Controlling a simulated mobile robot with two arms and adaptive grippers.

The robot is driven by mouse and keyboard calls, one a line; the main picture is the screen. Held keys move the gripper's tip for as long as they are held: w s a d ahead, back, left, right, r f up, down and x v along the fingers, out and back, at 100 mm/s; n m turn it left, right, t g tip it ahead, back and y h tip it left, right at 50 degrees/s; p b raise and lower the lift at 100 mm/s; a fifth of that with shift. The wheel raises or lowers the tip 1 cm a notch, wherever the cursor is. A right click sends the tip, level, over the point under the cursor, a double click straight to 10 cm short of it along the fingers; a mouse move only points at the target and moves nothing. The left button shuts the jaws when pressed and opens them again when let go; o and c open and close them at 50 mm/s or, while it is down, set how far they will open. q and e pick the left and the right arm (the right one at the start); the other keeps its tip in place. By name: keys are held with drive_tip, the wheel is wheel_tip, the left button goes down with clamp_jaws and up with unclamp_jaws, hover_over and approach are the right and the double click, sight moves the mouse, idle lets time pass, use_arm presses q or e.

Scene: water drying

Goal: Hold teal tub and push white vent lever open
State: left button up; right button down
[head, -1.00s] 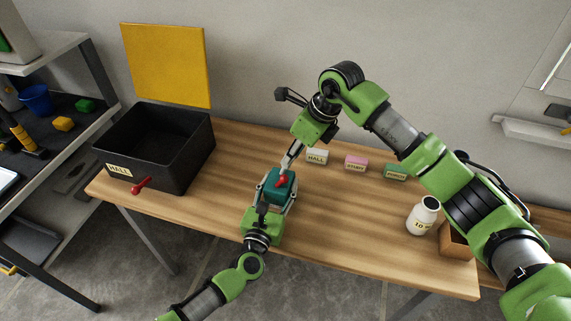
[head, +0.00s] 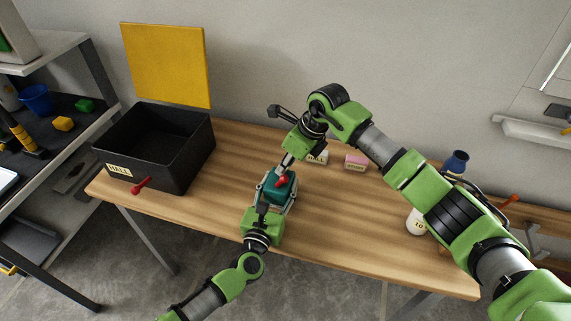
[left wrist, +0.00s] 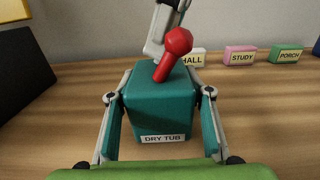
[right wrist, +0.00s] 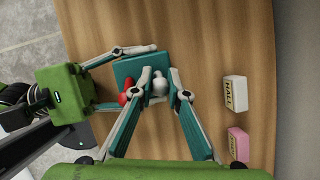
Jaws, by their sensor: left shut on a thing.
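The teal tub (head: 279,189), labelled DRY TUB, sits on the wooden table. It also shows in the left wrist view (left wrist: 160,105). My left gripper (head: 272,198) is shut on its sides. A red lever (left wrist: 172,56) rises from the tub's top, tilted. The white vent lever's round knob (right wrist: 160,84) shows beside the red one in the right wrist view. My right gripper (right wrist: 163,82) is above the tub, its fingers apart on either side of the white knob. I cannot tell whether they touch it. The left wrist view hides the white lever.
A black HALL bin (head: 150,150) with a red handle stands at the table's left. White HALL (head: 317,158) and pink STUDY (head: 356,162) blocks lie behind the tub. A white bottle (head: 416,222) is partly behind my right arm. The table's front middle is clear.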

drive_tip(key=shift+d+f+y, duration=0.15)
drive_tip(key=shift+d+y, duration=0.15)
drive_tip(key=shift+y, duration=0.1)
drive_tip(key=shift+s+d+t+y, duration=0.1)
drive_tip(key=shift+d+t+y, duration=0.1)
drive_tip(key=shift+t+y, duration=0.35)
drive_tip(key=shift+y, duration=0.25)
drive_tip(key=shift+a, duration=0.1)
drive_tip(key=c, duration=2.2)
unclamp_jaws()
drive_tip(key=shift+c, duration=0.2)
drive_tip(key=v, duration=1.2)
use_arm(q)
drive_tip(key=o, duration=1.3)
